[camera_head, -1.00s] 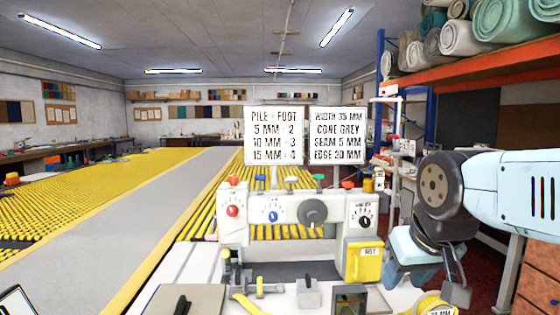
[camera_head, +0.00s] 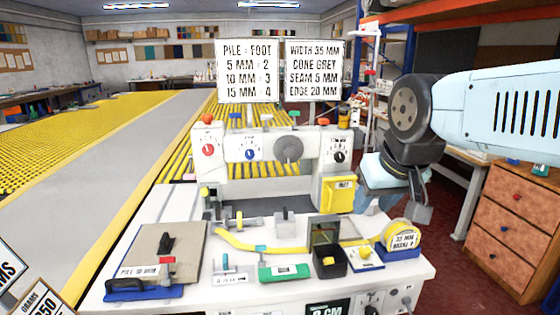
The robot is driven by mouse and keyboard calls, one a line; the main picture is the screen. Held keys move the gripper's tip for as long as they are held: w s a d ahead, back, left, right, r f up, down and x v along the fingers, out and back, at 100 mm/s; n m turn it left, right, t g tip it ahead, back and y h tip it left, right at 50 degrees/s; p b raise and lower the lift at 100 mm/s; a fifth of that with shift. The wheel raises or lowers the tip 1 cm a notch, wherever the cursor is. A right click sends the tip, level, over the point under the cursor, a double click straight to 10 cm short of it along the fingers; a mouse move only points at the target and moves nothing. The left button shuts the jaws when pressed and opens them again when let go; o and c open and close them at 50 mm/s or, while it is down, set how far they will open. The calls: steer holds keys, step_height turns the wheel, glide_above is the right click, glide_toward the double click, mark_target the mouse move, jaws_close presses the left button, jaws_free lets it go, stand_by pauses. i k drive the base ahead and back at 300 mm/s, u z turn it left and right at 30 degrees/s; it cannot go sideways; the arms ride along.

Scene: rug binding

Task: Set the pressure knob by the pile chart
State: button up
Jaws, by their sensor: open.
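The pile chart (camera_head: 247,71) is a white sign above the machine. It reads pile to foot: 5 mm 2, 10 mm 3, 15 mm 4. The white machine (camera_head: 272,170) carries a red dial (camera_head: 208,150), a blue dial (camera_head: 250,153), a large grey round knob (camera_head: 289,149) and a black dial (camera_head: 340,156). I cannot tell which one is the pressure knob, or read the settings. A board (camera_head: 152,245) at the front left bears a blurred pile label (camera_head: 138,271). My gripper (camera_head: 418,212) is open and empty, right of the machine, apart from the dials.
A second sign (camera_head: 314,70) gives width, cone, seam and edge. The white bench (camera_head: 405,283) holds a yellow tape (camera_head: 402,236), a black bin (camera_head: 329,263) and a green block (camera_head: 286,272). A wooden drawer unit (camera_head: 512,232) stands at the right.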

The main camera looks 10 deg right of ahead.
mark_target(208, 118)
steer(key=k, duration=0.5)
steer(key=u, duration=0.6)
steer(key=i, duration=1.4)
steer(key=z, duration=0.55)
